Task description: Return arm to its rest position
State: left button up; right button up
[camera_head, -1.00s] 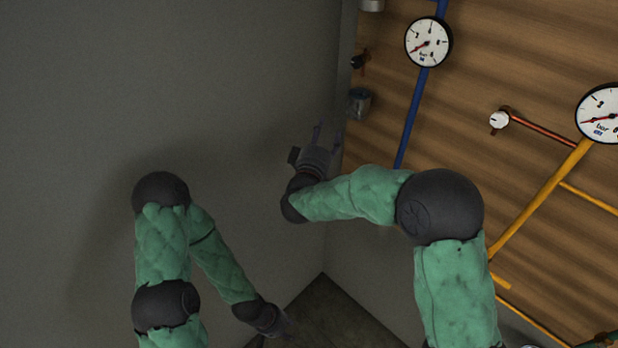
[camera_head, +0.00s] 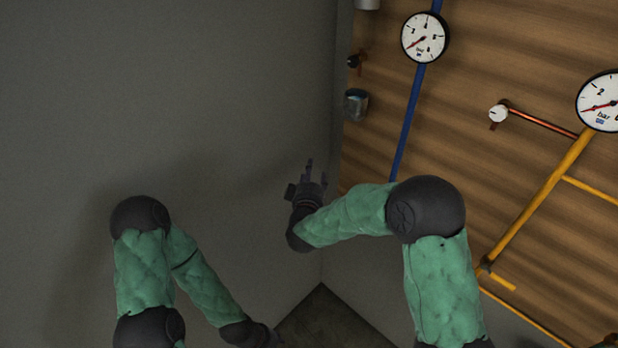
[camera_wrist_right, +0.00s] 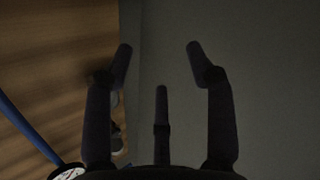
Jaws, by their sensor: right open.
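My right arm, in a green cover with dark joints, reaches up and left in the head view. Its dark right gripper (camera_head: 316,170) points up in front of the grey wall, beside the edge of the wooden panel. In the right wrist view the right gripper (camera_wrist_right: 160,55) has its fingers spread apart with nothing between them. My left arm bends down at the lower left of the head view. Its left gripper (camera_head: 273,338) is partly cut off at the bottom edge, and its fingers cannot be made out.
Open space lies before the grey wall (camera_head: 170,90).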

jog(key=shift+f, duration=0.1)
dwell(0.4)
jog(key=s+d+f+m+g+y+b, duration=0.15)
jog(key=s+d+f+g+b, duration=0.35)
jog(key=f, duration=0.9)
jog(key=s+f+m+g+y+b, duration=0.15)
jog(key=s+f+b, duration=0.35)
jog(key=f, duration=0.9)
jog(key=s+d+f+m+g+b, duration=0.25)
jog(key=s+f, duration=0.45)
jog(key=f, duration=0.7)
jog(key=s+d+f+m+g+y+b, duration=0.1)
jog(key=s+f+m+g+b, duration=0.1)
jog(key=s+f, duration=0.4)
jog(key=s+f+m+g+y+b, duration=0.1)
jog(key=s+f+g+b, duration=0.4)
jog(key=s, duration=0.9)
notch_tip(320, 180, down, 2)
jog(key=shift+s+d+f+m+b, duration=0.1)
jog(key=shift+s+d+m+b, duration=0.05)
jog(key=shift+d+m+b, duration=0.25)
jog(key=shift+c, duration=0.3)
